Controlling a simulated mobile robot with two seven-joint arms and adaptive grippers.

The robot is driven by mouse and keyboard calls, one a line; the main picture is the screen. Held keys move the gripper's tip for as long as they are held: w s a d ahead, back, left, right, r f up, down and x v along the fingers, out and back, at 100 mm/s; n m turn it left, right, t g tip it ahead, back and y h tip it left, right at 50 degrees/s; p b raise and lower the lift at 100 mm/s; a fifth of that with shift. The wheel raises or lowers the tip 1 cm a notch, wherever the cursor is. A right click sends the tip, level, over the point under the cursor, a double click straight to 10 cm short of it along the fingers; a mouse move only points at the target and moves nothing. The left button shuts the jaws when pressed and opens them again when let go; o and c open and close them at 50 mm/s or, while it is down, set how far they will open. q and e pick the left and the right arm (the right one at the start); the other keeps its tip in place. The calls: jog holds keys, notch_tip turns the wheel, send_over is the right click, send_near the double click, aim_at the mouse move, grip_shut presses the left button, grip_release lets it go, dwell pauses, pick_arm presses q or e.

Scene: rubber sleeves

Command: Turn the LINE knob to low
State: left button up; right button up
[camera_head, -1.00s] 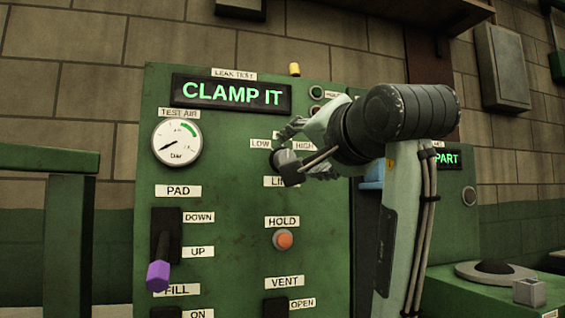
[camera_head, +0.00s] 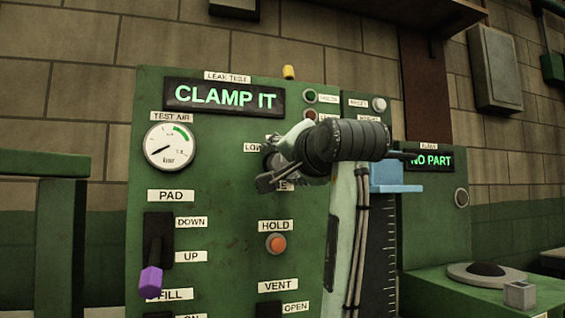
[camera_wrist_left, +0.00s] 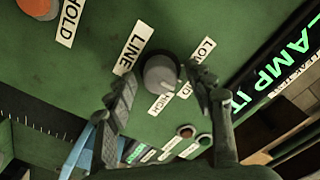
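The LINE knob (camera_wrist_left: 160,73) is a round grey knob on the green panel. In the left wrist view it sits between the two fingertips of my left gripper (camera_wrist_left: 162,79), with a narrow gap on each side. The LINE label, HIGH label and LOW label (camera_wrist_left: 203,50) surround it; its exact pointer setting is hard to read. In the head view my left gripper (camera_head: 271,168) is at the panel and hides most of the knob and labels. The gripper is open; depth around the knob cannot be judged exactly. My right gripper is not in view.
The panel carries a CLAMP IT display (camera_head: 226,97), a pressure gauge (camera_head: 171,146), a purple-tipped PAD lever (camera_head: 151,279) and an orange HOLD button (camera_head: 276,243) below the gripper. A NO PART display (camera_head: 430,161) and a light-blue part (camera_head: 392,176) stand to the right.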

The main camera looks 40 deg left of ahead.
pick_arm(q)
jog(key=c, duration=1)
jog(key=shift+n, duration=0.5)
jog(key=n+b, duration=0.1)
jog(key=n, duration=0.2)
jog(key=shift+f+n, duration=0.1)
jog(key=shift+n, duration=0.2)
jog(key=shift+n+b, duration=0.3)
jog(key=shift+n, duration=1.7)
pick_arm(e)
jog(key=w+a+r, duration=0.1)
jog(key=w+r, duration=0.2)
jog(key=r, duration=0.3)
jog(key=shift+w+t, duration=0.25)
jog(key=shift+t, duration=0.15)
pick_arm(q)
jog(key=shift+n, duration=0.3)
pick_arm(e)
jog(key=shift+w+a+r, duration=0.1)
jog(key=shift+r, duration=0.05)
